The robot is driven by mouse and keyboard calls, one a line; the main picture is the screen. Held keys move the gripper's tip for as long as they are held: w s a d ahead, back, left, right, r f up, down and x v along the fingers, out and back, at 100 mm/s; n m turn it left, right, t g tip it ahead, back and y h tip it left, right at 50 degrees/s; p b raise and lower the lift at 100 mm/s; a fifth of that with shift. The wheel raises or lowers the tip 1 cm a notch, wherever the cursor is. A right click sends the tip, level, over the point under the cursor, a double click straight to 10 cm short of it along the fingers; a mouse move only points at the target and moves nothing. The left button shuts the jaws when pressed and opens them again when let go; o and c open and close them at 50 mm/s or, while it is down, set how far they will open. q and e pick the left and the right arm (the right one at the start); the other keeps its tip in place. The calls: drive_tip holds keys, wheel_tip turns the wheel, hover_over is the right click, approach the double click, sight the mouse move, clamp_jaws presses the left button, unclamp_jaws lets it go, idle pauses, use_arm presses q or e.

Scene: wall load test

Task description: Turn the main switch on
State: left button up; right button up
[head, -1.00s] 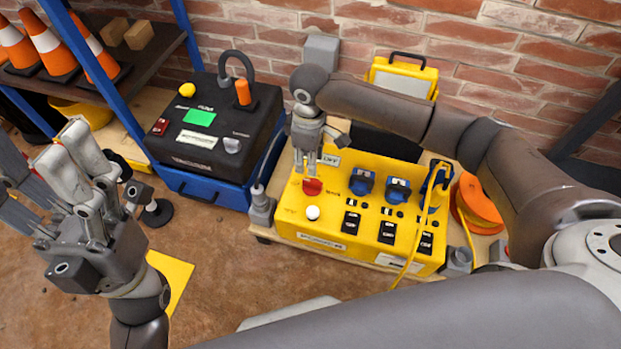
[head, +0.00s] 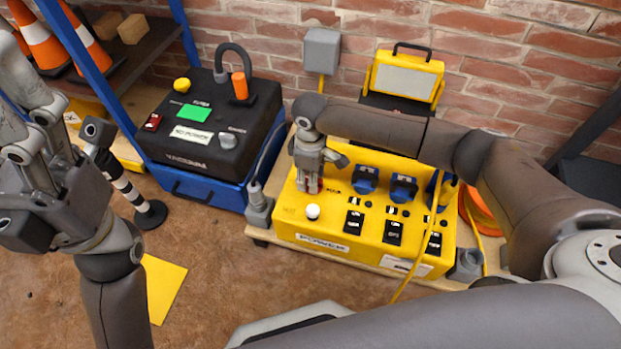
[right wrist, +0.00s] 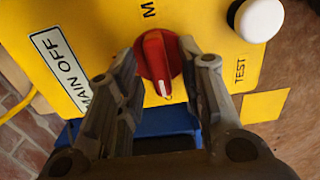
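The main switch is a red rotary knob (right wrist: 158,60) on the yellow power box (head: 285,222). In the right wrist view its white mark points to the bottom of the picture, with a "MAIN OFF" label (right wrist: 62,68) to its left. My right gripper (right wrist: 165,75) is open, with one finger on each side of the knob; I cannot tell if they touch it. In the head view this gripper (head: 311,190) points down at the box and hides most of the knob. My left gripper (head: 25,105) is raised at the left edge, open and empty, partly cut off.
A white button (head: 313,212) sits in front of the knob; blue sockets (head: 365,179) and black switches (head: 354,222) lie to its right. A black-topped blue case (head: 205,185) stands left. A yellow cable (head: 412,275) hangs over the box front. The wall is behind.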

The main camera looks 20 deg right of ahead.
clamp_jaws()
idle(0.3)
